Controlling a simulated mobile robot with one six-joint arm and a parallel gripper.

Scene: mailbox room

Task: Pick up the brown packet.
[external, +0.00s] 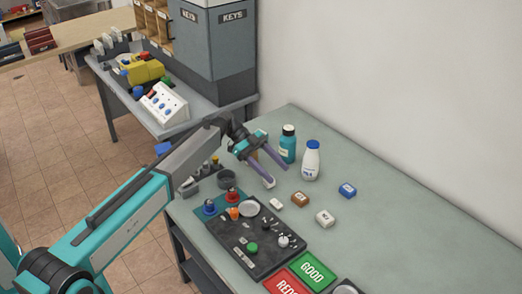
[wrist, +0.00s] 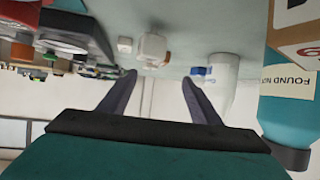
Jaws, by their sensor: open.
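The brown packet (external: 300,199) lies flat on the grey-green table in the external view, with a pale label on top. My gripper (external: 277,176) is open and empty, its two purple fingers above the table, up and left of the packet. The fingers (wrist: 158,78) also show in the wrist view, spread apart with nothing between them. That view is upside down. A pale packet with brownish parts shows beyond the fingertips there; I cannot tell for sure whether it is the brown one.
White packets (external: 275,204) (external: 324,218) flank the brown one, and a blue packet (external: 347,190) lies to the right. A teal bottle (external: 288,144) and a white bottle (external: 311,160) stand behind. A dark tray (external: 262,262) with small items is in front.

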